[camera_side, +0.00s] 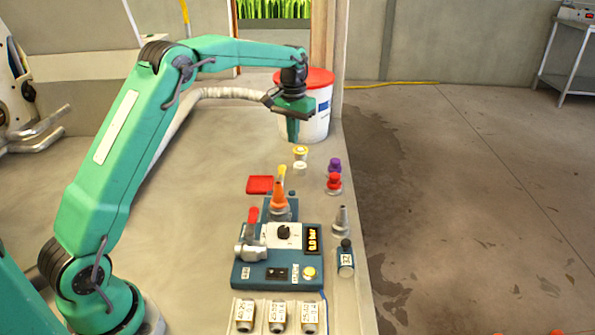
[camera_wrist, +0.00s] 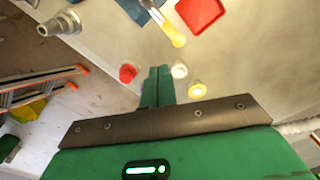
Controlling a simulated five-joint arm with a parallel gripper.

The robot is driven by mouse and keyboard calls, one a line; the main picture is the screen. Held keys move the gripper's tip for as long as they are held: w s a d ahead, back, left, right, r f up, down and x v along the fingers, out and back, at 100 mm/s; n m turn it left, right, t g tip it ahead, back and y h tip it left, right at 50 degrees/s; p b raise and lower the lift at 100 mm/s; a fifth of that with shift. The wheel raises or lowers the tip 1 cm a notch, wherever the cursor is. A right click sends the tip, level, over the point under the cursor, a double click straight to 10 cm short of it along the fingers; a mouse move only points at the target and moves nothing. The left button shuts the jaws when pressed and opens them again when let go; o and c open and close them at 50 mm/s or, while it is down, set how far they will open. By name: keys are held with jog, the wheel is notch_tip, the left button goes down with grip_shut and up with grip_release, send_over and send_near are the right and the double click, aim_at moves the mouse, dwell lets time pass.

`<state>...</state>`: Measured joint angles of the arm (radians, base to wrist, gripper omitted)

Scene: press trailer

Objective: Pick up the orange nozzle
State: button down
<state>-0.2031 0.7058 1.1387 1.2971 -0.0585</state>
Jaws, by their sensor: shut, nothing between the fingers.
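The orange nozzle (camera_side: 279,194) stands tip up at the back of a blue press machine (camera_side: 276,277) in the side view. I cannot make it out in the wrist view. My gripper (camera_side: 293,139) is shut and empty, pointing down above the table, behind the nozzle and higher than it. Its green fingers (camera_wrist: 158,72) are together in the wrist view. A yellow-tipped piece (camera_side: 282,172) is close behind the orange nozzle, and it also shows in the wrist view (camera_wrist: 174,35).
A red tray (camera_side: 260,185), yellow cap (camera_side: 300,150), red knob (camera_side: 334,181), purple knob (camera_side: 335,165) and grey nozzle (camera_side: 341,220) surround it. A white bucket with a red lid (camera_side: 315,115) stands behind my gripper. Labelled cylinders (camera_side: 278,316) lie in front. The table's left is mostly clear.

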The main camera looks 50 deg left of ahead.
jog(key=c, duration=0.7)
grip_release()
jog(key=shift+c, duration=0.2)
jog(key=shift+d, duration=0.1)
jog(key=n, duration=0.7)
send_over(279, 195)
jog(key=w+a, duration=0.1)
notch_tip(279, 195, down, 4)
jog(key=shift+a+r, duration=0.1)
jog(key=shift+r, duration=0.1)
jog(key=shift+f, duration=0.1)
jog(key=shift+s+f, duration=0.1)
jog(key=shift+f, duration=3.7)
